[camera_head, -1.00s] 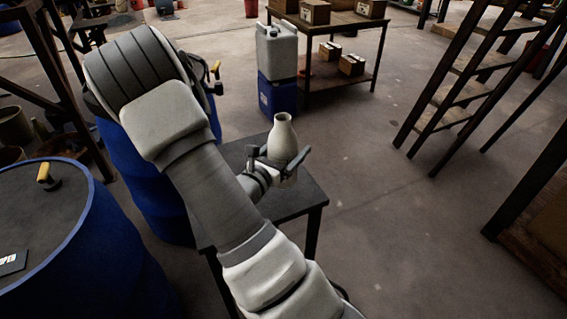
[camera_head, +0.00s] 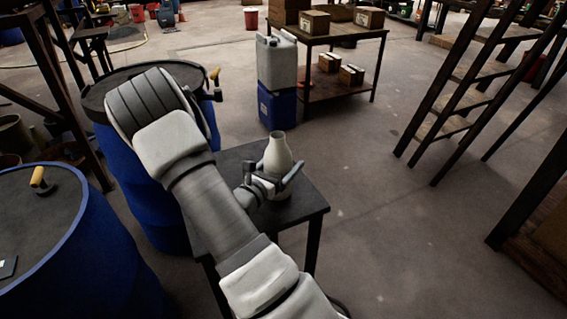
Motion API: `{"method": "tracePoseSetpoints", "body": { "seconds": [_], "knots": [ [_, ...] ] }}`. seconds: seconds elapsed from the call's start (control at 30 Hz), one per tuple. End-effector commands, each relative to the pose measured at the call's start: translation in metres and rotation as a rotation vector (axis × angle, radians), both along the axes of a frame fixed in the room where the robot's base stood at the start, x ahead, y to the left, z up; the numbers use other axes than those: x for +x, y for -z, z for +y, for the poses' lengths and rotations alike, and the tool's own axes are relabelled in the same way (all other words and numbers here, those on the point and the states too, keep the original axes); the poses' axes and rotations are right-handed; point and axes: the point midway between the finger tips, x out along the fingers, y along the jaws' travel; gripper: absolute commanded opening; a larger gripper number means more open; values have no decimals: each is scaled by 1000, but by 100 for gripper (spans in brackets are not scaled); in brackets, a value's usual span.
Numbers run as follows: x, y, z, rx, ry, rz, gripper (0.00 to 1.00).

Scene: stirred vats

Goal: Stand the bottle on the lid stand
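The pale bottle (camera_head: 278,152) is upright with its neck at the top. It is over the small dark table (camera_head: 309,202), which looks like the lid stand. My gripper (camera_head: 272,180) has a finger on each side of the bottle's lower body and is shut on it. The bottle's base is partly hidden by the fingers, so I cannot tell whether it touches the tabletop. My arm hides the left part of the table.
A blue drum (camera_head: 135,185) stands behind my arm, left of the table. Another blue drum (camera_head: 105,255) with a yellow-handled lid (camera_head: 38,180) is at the lower left. A white canister (camera_head: 276,62) stands on a blue box (camera_head: 277,105) behind. The floor to the right is clear up to a ladder.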

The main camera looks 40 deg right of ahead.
Motion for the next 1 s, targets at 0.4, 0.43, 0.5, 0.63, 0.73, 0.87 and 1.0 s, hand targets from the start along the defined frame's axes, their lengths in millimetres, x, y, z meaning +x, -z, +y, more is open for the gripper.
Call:
{"method": "tracePoseSetpoints", "body": {
  "seconds": [0.4,0.43,0.5,0.63,0.73,0.87,1.0],
  "knots": [
    [0,-3,0,0,0,0,100],
    [0,-3,3,1,-1,0,100],
    [-3,-3,12,1,-4,1,100],
    [-11,-3,37,1,-6,3,100],
    [-18,-3,59,1,-5,3,100],
    [-26,-3,84,2,-5,2,100],
    [-33,-3,103,0,-3,1,100]
  ]
}}
